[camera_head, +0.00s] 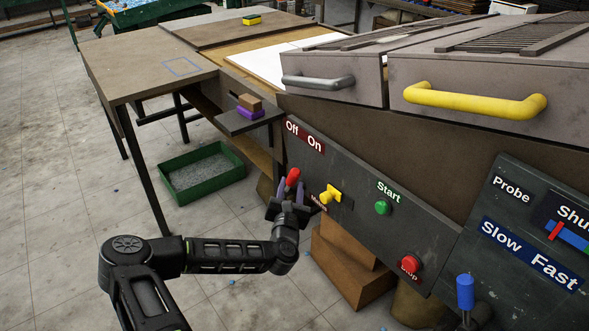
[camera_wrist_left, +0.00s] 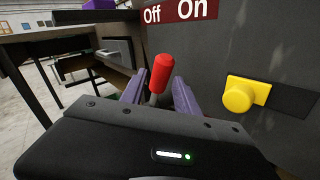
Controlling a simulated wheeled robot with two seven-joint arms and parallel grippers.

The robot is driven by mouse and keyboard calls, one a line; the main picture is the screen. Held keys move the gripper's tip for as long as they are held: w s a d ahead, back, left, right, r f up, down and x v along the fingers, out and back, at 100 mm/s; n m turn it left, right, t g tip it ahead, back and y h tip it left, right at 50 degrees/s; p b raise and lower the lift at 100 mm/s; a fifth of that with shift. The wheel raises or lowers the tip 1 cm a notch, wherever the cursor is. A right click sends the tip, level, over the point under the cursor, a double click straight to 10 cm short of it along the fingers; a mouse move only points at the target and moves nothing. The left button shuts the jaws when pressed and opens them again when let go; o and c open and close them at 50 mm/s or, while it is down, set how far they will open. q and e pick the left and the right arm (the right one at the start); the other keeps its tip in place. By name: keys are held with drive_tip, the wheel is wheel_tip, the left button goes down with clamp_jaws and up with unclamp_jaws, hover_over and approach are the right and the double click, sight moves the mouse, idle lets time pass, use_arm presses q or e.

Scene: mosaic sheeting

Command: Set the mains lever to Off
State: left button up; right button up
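The mains lever (camera_head: 292,178) has a red handle and stands out from the dark panel below the red "Off On" label (camera_head: 304,136). In the left wrist view the lever (camera_wrist_left: 162,73) tilts slightly, its top toward the right, on a metal stem. My left gripper (camera_head: 288,192) is at the lever with its two purple-grey fingers apart. In the left wrist view the fingers (camera_wrist_left: 158,92) stand on either side of the stem, with visible gaps. The lever's base is hidden behind the gripper. My right gripper is not in view.
A yellow knob (camera_head: 330,194) sits just right of the lever. A green Start button (camera_head: 382,207) and red Stop button (camera_head: 410,263) are farther right. A small shelf (camera_head: 232,122) with blocks juts out at upper left. A green tray (camera_head: 208,157) is on the floor.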

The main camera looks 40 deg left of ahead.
use_arm(q)
drive_tip(key=shift+w, duration=0.15)
drive_tip(key=x, duration=0.7)
drive_tip(key=shift+w+a+f, duration=0.1)
drive_tip(key=shift+w, duration=0.15)
clamp_jaws()
idle(1.3)
